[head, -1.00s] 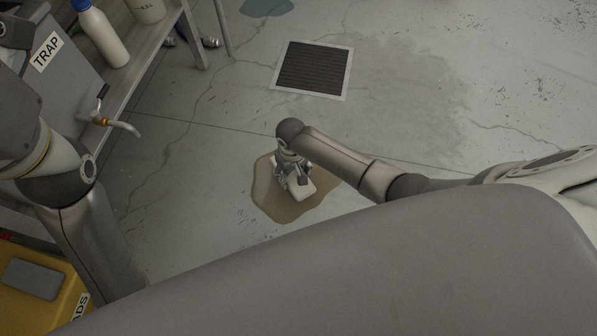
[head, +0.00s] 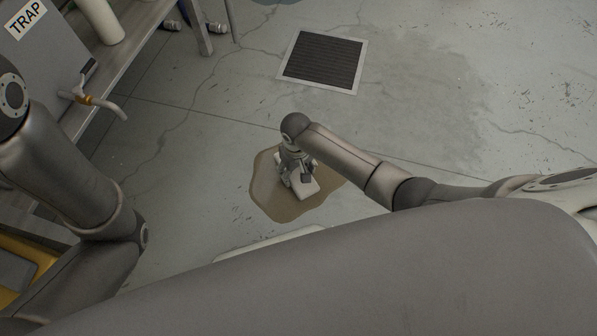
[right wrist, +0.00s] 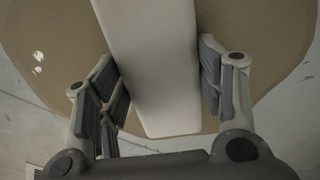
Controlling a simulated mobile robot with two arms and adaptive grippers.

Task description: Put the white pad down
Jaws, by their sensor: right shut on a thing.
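The white pad (head: 304,190) is in my right gripper (head: 297,175), over the brown puddle on the floor. In the right wrist view the pad (right wrist: 152,60) runs between the two fingers of the right gripper (right wrist: 160,88), which is shut on it. I cannot tell whether the pad touches the floor. My left arm comes in from the left in the head view, but its gripper is out of view.
A brown puddle (head: 267,190) lies around the pad. A dark floor grate (head: 324,60) is set in the cracked concrete beyond. A bench with a tank marked TRAP (head: 32,45) and a tap (head: 92,100) stands at the left. The floor right of the grate is clear.

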